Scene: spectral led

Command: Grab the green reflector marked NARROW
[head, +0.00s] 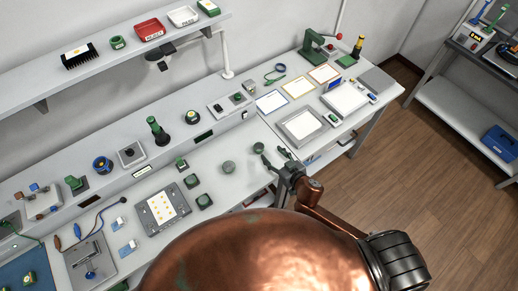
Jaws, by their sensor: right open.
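Several small dark green round pieces that look like reflectors lie on the white bench. One green piece (258,147) is just beyond the fingertips of my right gripper. Another green piece (228,167) lies to its left. No marking is legible, so I cannot tell which is NARROW. My right gripper (274,156) is open and empty, its fingers spread over the bench near the first piece. I cannot tell whether it touches it. My left gripper is not in view.
A grey board with yellow squares (162,209) lies left of the green pieces. A raised ledge (214,131) with small devices runs behind them. Trays and cards (301,125) lie to the right. A shelf (110,60) hangs above. My copper body hides the bench's front.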

